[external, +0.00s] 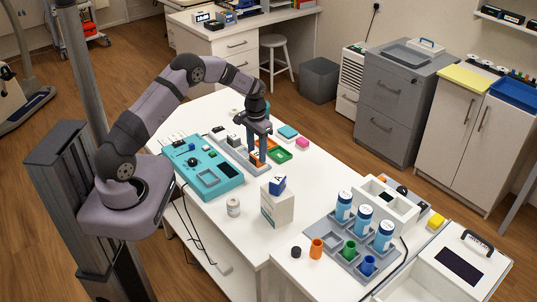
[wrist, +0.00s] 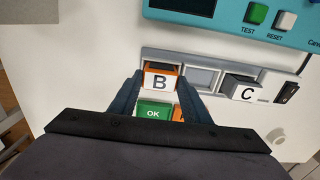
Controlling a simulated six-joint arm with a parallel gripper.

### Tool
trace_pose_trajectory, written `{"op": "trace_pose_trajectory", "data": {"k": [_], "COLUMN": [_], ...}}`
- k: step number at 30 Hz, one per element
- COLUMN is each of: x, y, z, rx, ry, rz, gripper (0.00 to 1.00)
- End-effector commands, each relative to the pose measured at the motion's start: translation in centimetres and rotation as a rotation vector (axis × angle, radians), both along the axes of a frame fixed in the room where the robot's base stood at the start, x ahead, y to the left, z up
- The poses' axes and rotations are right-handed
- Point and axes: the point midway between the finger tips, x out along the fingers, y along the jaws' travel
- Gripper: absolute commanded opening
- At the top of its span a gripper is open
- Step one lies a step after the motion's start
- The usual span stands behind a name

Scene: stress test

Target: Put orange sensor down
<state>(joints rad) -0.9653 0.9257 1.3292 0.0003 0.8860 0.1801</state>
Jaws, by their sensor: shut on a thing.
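The orange sensor (wrist: 160,77), an orange block with a dark top and a white "B" label, is between my gripper's fingers (wrist: 161,82) in the wrist view. My gripper (external: 258,153) is shut on it and points down over the table in the external view. The sensor lines up with the left end of a grey holder (wrist: 146,54); I cannot tell whether it is seated or just above. An empty slot (wrist: 201,77) is right of it. A dark grey sensor (wrist: 240,88) labelled "C" is farther right in the holder.
A green "OK" bin (wrist: 153,110) and an orange bin lie close to the fingers. A teal tester (external: 208,176) stands beside the holder. A white box (external: 277,206) with a blue "A" block (external: 277,184) stands toward the front.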

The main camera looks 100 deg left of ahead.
Motion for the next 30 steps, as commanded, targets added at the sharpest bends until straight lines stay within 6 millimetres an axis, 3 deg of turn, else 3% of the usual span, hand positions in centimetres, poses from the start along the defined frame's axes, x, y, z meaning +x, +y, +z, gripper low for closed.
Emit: {"op": "trace_pose_trajectory", "data": {"k": [3,4,6,20,30], "x": [0.0,0.0,0.0,0.0,0.1], "y": [0.0,0.0,0.0,0.0,0.1], "z": [-0.4,-0.3,-0.3,0.4,5.5], "rx": [0.0,0.0,0.0,0.001,0.005], "ry": [0.0,0.0,0.0,-0.001,-0.004], "rz": [0.0,0.0,0.0,0.0,0.0], "gripper": [0.19,0.48,0.62,0.62,0.62]}}
